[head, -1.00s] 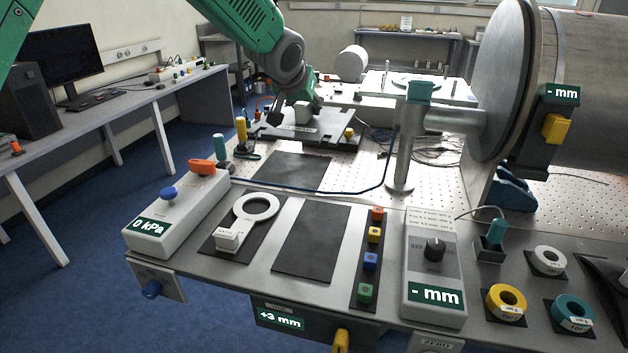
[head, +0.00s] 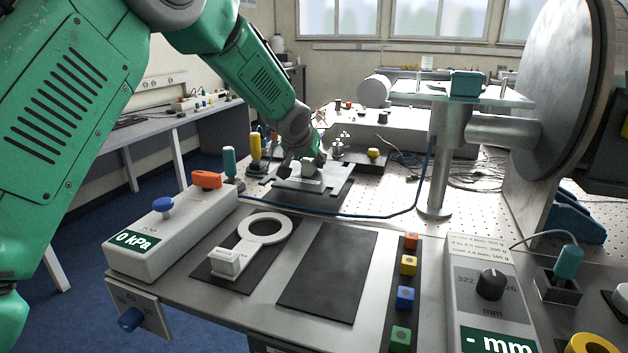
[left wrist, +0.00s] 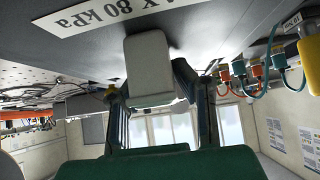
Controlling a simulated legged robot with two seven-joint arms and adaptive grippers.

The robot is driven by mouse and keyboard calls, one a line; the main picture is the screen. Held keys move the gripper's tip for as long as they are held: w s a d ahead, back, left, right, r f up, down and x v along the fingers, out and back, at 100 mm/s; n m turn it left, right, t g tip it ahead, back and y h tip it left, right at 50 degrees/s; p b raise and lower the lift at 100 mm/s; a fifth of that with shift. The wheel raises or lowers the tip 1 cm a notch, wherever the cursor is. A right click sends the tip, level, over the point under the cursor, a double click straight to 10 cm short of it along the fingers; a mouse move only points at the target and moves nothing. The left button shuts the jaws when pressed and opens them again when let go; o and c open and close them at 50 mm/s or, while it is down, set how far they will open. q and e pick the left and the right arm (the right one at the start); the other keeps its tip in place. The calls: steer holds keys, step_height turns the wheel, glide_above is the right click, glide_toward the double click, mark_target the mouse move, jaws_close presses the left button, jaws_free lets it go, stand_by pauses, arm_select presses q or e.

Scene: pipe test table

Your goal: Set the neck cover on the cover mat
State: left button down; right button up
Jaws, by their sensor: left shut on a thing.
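The neck cover (head: 325,184) is a flat grey plate with a pale block handle (head: 309,167) and a label. My left gripper (head: 305,160) is shut on the handle and holds the plate roughly level over the dark cover mat (head: 318,205). I cannot tell whether plate and mat touch. In the left wrist view the handle (left wrist: 149,68) sits between the dark fingers, and the plate's underlying face (left wrist: 215,20) with an "80 kPa" label fills the top. My right gripper is not in view.
A dark base with a yellow knob (head: 373,153) and small pale fittings (head: 343,140) stands behind the mat. A blue cable (head: 385,215) runs in front of it.

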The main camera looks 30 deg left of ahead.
mark_target(312, 174)
arm_select(q)
step_height(312, 174, down, 4)
steer(key=shift+r+b, duration=0.15)
steer(key=shift+b, duration=0.25)
steer(key=c, duration=1.3)
jaws_free()
steer(key=shift+s, duration=0.1)
steer(key=shift+r, duration=0.15)
steer(key=p+v, duration=0.1)
steer(key=v, duration=1.1)
steer(key=shift+d, duration=0.1)
steer(key=shift+p, duration=0.3)
